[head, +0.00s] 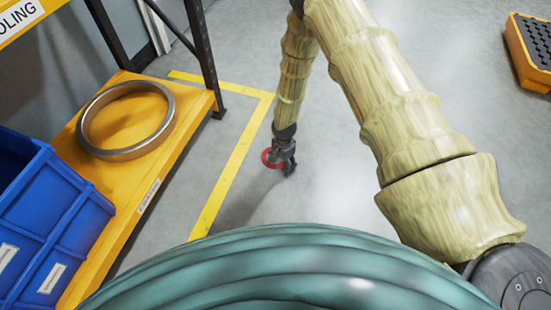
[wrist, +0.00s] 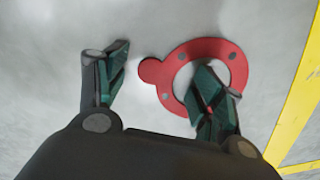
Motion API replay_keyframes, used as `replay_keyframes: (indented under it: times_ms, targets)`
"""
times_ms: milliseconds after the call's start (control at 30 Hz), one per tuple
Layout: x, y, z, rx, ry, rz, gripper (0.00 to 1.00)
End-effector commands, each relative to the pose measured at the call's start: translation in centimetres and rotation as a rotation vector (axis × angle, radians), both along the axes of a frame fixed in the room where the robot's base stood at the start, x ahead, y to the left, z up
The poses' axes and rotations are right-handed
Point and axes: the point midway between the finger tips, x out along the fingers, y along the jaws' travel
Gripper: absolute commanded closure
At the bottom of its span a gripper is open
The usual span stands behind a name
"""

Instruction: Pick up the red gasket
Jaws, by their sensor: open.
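The red gasket (wrist: 241,70) is a flat ring with small holes and a round tab on its left in the wrist view. It lies on the grey floor, and part of it is hidden behind a finger. In the head view the gasket (head: 267,157) shows as a small red arc beside my gripper (head: 287,167). My gripper (wrist: 160,80) is open and points at the floor. Its right finger overlaps the ring and its left finger is over bare floor left of the tab. I cannot tell whether the right finger touches the gasket.
Yellow floor tape (head: 228,170) runs left of the gasket. An orange shelf (head: 188,101) at left holds a metal ring (head: 83,136) and a blue bin (head: 75,205). An orange-edged black pallet (head: 520,55) stands at the far right. Floor around the gripper is clear.

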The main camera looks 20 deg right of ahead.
Motion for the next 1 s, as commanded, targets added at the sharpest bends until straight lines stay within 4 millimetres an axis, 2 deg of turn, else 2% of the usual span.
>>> replay_keyframes:
  times_ms: [33,200,300,433,467,867,1000]
  targets:
    - [0.0,0.0,0.0,0.0,0.0,0.0,0.32]
    - [0.0,0.0,0.0,0.0,0.0,0.0,0.63]
    - [0.0,0.0,-0.1,0.0,0.001,0.0,0.78]
    - [-0.1,0.0,-0.1,0.0,0.001,0.0,0.79]
    - [-0.1,0.0,-0.1,0.0,0.001,0.0,0.82]
    - [-0.2,0.0,0.1,0.0,0.002,0.0,0.82]
    - [-0.2,0.0,1.6,0.0,0.002,0.0,0.82]
